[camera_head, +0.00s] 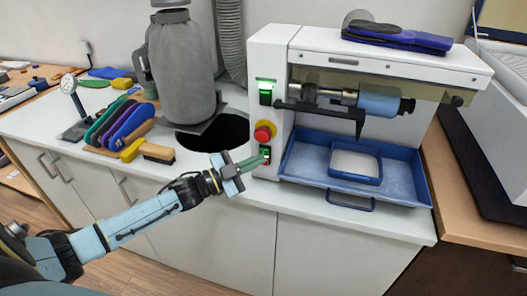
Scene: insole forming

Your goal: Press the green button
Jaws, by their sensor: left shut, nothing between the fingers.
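The white machine (390,52) stands on the counter, and its left front post carries the controls. A small green button (265,151) sits low on this post, below a red mushroom knob (264,133) with a yellow surround. A green-lit switch (265,92) sits higher up. My left gripper (262,161) is shut and empty, its fingertips at the lower edge of the green button. The fingers partly cover that small panel. I cannot tell whether they touch the button. My right gripper is not in view.
A blue tray (415,188) with a smaller blue container (355,180) sits under the machine's roller. Blue insoles (398,38) lie on top of the machine. A grey canister (182,65), brushes (158,153) and several coloured insoles (120,120) stand left on the counter.

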